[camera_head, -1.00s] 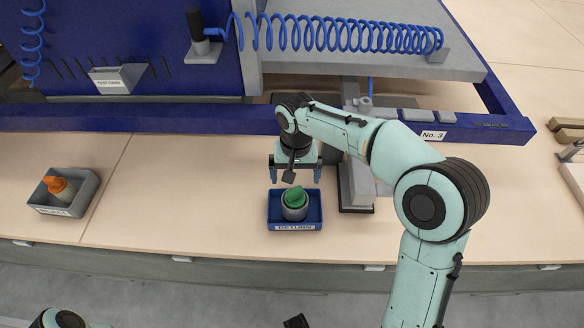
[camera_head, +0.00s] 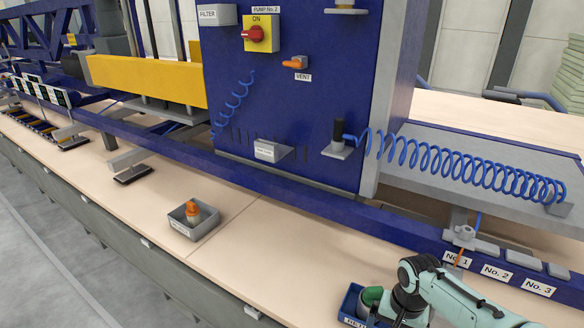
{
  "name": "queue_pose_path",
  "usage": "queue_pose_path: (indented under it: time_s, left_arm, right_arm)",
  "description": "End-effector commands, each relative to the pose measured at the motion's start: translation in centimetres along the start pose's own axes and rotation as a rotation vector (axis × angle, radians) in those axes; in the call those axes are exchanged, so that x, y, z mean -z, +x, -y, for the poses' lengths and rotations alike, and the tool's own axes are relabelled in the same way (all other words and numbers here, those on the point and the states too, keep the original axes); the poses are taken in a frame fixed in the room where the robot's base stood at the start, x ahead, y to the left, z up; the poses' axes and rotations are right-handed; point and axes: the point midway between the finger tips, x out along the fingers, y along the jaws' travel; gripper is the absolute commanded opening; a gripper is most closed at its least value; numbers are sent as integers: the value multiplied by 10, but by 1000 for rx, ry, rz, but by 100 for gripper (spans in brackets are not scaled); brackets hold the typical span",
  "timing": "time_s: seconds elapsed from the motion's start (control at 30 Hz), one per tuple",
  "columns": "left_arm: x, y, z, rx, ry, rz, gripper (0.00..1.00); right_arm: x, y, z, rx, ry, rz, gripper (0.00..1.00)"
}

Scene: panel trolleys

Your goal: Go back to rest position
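My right arm comes in at the lower right, its wrist beside the blue return tray (camera_head: 350,304). The tray holds a grey cup with a green top (camera_head: 372,295). The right gripper (camera_head: 396,318) is partly cut off by the bottom edge, and its fingertips cannot be made out. My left arm and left gripper do not show.
A grey tray (camera_head: 181,228) with an orange-topped item (camera_head: 193,209) stands on the long pale bench. The bench between the trays is clear.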

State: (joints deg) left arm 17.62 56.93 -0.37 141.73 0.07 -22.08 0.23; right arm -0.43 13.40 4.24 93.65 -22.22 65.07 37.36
Motion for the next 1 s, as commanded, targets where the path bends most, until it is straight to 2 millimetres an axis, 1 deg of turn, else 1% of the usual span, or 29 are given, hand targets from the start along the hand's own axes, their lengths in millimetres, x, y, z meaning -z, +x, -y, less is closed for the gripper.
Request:
queue_pose_path:
  time_s: [0.03,0.07,0.1,0.17,0.2,0.23,0.27,0.3,0.37,0.4,0.43,0.47,0.5,0.6,0.7,0.83,1.0]
  left_arm:
    - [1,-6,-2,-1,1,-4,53]
    - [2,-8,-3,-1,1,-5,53]
    - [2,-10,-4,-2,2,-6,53]
    - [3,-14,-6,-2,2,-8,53]
    - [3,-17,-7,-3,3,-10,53]
    - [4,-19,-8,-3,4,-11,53]
    - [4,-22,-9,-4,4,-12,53]
    - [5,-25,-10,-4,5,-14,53]
    - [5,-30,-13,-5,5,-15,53]
    - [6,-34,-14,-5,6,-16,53]
    - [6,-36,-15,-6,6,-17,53]
    - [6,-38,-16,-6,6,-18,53]
    - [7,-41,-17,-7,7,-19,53]
    - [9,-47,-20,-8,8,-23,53]
    - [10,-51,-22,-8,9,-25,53]
    - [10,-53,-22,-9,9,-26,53]
    - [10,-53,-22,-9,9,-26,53]
  right_arm:
    - [-10,39,5,9,-34,54,100]
    - [-14,56,9,27,-53,68,100]
    - [-20,80,13,49,-75,86,100]
    - [-35,117,18,85,-105,116,100]
    - [-47,142,20,111,-120,137,100]
    - [-58,160,21,130,-130,151,100]
    - [-70,179,21,150,-136,165,100]
    - [-89,202,20,176,-143,183,100]
    - [-118,234,17,211,-146,202,100]
    - [-140,251,14,229,-143,212,100]
    - [-155,262,10,240,-140,217,100]
    - [-171,272,7,248,-136,220,100]
    - [-190,282,2,255,-130,223,100]
    - [-232,297,-12,257,-120,224,100]
    - [-259,303,-22,248,-115,220,100]
    - [-274,305,-29,239,-114,212,100]
    - [-275,305,-30,238,-114,211,100]
